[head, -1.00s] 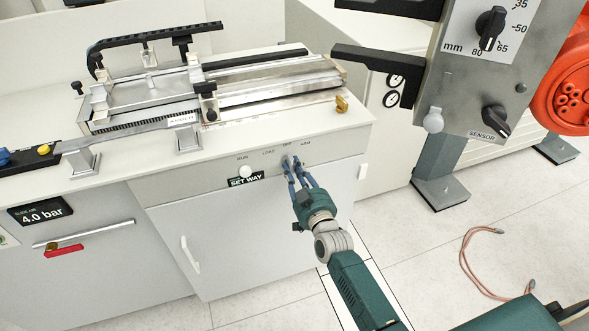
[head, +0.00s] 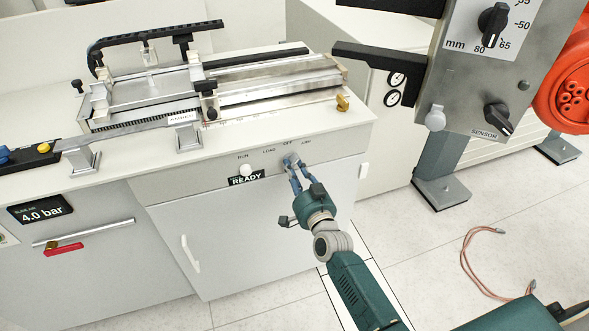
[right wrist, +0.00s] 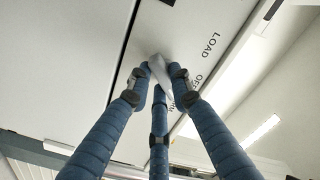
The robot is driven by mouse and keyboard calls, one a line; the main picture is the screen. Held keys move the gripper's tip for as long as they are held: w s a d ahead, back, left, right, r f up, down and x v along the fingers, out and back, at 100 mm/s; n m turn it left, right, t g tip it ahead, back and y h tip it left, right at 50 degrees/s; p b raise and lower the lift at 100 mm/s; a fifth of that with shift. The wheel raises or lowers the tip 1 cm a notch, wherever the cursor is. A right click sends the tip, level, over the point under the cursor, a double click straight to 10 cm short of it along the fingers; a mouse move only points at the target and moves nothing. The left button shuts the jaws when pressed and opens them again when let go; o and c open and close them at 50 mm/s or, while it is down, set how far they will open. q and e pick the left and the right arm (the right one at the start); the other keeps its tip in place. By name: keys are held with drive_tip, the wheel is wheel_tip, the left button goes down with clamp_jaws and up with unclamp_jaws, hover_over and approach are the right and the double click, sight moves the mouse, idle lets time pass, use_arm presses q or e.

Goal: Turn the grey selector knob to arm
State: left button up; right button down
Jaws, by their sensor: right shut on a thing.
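The grey selector knob (head: 290,157) is on the front panel of the white bench, among the printed words RUN, LOAD, OFF and ARM. My right gripper (head: 293,166) reaches it from the front, its blue fingers closed around it. In the right wrist view the knob (right wrist: 160,72) is a pale grey grip held between the fingertips, with LOAD printed beside it. The fingers partly hide the knob and a label, so I cannot tell exactly where it points. A small display (head: 246,179) left of the knob reads READY. My left gripper is out of view.
A grey control box (head: 475,90) with black knobs hangs at the upper right, beside an orange round part (head: 570,90). A copper-coloured hose (head: 470,262) lies on the floor. The floor before the cabinet is mostly clear.

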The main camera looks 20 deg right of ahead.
drive_tip(key=shift+m, duration=0.6)
drive_tip(key=c, duration=1.5)
unclamp_jaws()
drive_tip(key=shift+c, duration=0.2)
drive_tip(key=s, duration=1.2)
drive_tip(key=shift+d, duration=0.2)
drive_tip(key=shift+f, duration=0.1)
